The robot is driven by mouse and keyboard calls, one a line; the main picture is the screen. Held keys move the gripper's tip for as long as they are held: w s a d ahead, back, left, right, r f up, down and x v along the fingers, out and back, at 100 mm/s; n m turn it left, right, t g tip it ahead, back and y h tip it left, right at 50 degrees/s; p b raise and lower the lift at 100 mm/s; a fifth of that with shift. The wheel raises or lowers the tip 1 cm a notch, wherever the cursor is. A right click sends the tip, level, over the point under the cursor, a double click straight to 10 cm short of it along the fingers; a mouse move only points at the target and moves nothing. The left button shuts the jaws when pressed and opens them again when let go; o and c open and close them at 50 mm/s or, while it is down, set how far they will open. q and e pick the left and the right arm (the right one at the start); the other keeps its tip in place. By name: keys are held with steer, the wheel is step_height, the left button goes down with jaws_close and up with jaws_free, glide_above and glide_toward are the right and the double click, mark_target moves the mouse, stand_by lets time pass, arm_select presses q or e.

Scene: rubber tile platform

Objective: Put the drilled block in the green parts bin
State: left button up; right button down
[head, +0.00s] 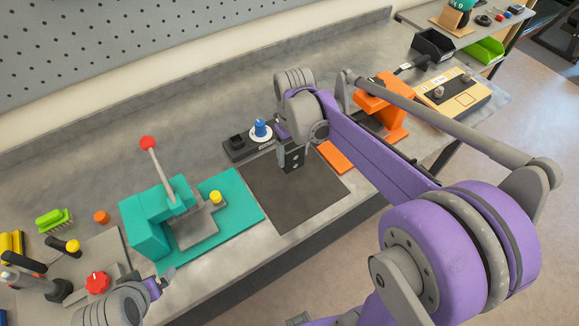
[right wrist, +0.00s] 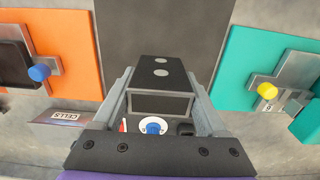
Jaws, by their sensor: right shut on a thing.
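The drilled block, a dark block with two light round spots on its face, is between the fingers of my right gripper (head: 288,150). The block (head: 291,160) is above the dark mat near its back edge. In the right wrist view the block (right wrist: 160,72) sits between both fingers of the right gripper (right wrist: 160,95). The green parts bin (head: 484,51) is far off at the back right, on a separate side shelf. My left gripper (head: 158,284) is at the lower left, in front of the teal fixture, and its jaw opening is unclear.
The dark mat (head: 310,196) is otherwise bare. A teal lever press (head: 150,225) stands left of it, an orange fixture (head: 382,105) right. A blue-knobbed dial (head: 260,130) is behind the mat. A black bin (head: 432,45) and a tan panel (head: 455,95) lie toward the green bin.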

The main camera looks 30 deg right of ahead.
mark_target(293, 168)
step_height(293, 168, down, 2)
steer(key=shift+s+f, duration=0.1)
steer(key=shift+f, duration=2.25)
steer(key=shift+f, duration=0.25)
jaws_free()
steer(key=shift+r, duration=0.1)
